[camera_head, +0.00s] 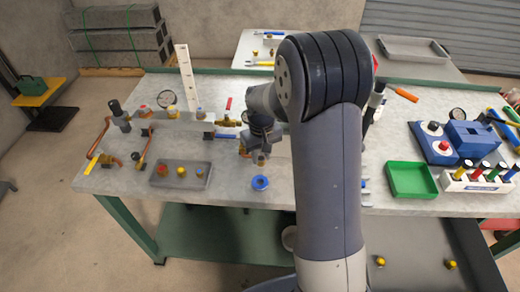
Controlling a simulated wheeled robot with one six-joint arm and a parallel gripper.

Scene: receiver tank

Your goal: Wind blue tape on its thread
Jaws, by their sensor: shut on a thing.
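The blue tape roll (260,183) lies flat on the grey bench top, near its front edge, just below my gripper in the picture. My gripper (259,152) points down over the bench and is shut on a small brass-coloured fitting (262,161). Only the lower end of the fitting shows; the jaws hide the rest. I cannot make out its thread or any tape on it. The fitting and the tape roll look apart in the picture.
A grey tray (181,175) with small red and yellow parts lies left. At right are a green tray (411,180), a blue box (470,138) and a bottle rack (478,181). My arm hides the middle.

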